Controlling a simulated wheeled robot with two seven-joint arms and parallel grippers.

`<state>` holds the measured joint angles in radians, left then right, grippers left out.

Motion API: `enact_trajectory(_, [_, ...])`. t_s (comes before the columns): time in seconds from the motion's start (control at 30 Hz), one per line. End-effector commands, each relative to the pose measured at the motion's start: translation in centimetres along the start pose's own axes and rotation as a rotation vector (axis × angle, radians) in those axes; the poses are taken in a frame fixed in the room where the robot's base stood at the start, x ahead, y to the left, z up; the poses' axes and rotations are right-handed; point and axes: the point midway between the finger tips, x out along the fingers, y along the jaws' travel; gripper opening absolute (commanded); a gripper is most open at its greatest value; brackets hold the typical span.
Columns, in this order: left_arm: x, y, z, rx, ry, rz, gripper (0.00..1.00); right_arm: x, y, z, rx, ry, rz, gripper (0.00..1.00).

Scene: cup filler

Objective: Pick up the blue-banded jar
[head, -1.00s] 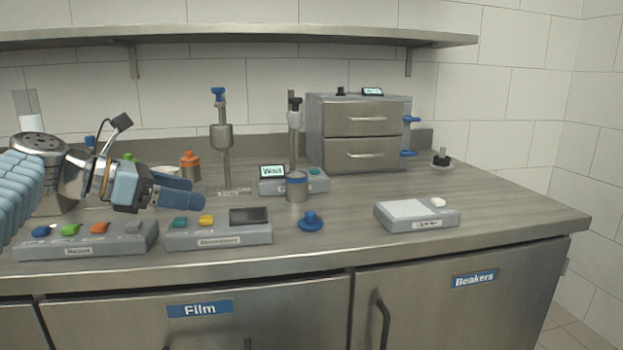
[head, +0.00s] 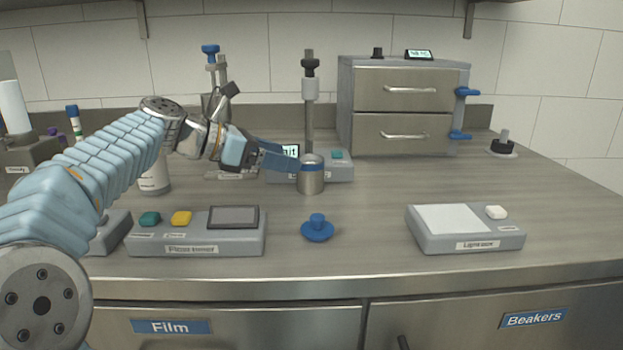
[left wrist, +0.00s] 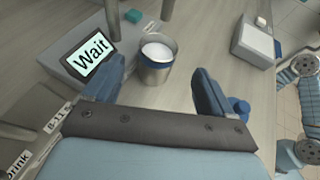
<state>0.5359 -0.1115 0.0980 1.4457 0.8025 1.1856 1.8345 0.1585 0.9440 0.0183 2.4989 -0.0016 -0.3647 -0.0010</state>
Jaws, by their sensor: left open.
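The blue-banded jar (head: 311,177) is a metal cylinder with a blue band near its rim, standing upright on the counter in front of the grey filler base (head: 340,166). In the left wrist view the jar (left wrist: 154,72) is open at the top with white contents. My left gripper (head: 298,162) is open beside the jar's upper left in the head view. In the left wrist view its fingers (left wrist: 157,90) are spread, with the jar just beyond and between their tips. I cannot tell whether either finger touches it. My right gripper is not in view.
A blue knobbed lid (head: 317,229) lies in front of the jar. A button box (head: 197,240) stands front left and a light-topped box (head: 465,231) front right. A two-drawer cabinet (head: 402,110) stands behind. The screen reading "Wait" (left wrist: 91,51) is close to the left finger.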

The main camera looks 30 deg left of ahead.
Motion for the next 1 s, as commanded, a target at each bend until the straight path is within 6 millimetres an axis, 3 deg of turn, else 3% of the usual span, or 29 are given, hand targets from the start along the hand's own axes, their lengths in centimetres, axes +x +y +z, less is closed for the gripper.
enact_trajectory(0.17, [1.5, 0.1, 0.1, 0.001, 0.001, -0.002, 0.85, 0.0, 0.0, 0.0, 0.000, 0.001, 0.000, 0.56])
enact_trajectory(0.43, [5.5, 0.4, 0.6, 0.000, 0.001, -0.002, 0.85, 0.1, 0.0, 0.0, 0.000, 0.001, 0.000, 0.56])
enact_trajectory(0.7, [5.9, 0.4, 0.6, 0.001, 0.000, 0.000, 0.85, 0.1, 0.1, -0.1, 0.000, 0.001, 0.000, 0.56])
enact_trajectory(1.0, [5.9, 0.4, 0.6, 0.001, 0.000, 0.000, 0.40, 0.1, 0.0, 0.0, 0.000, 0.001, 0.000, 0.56])
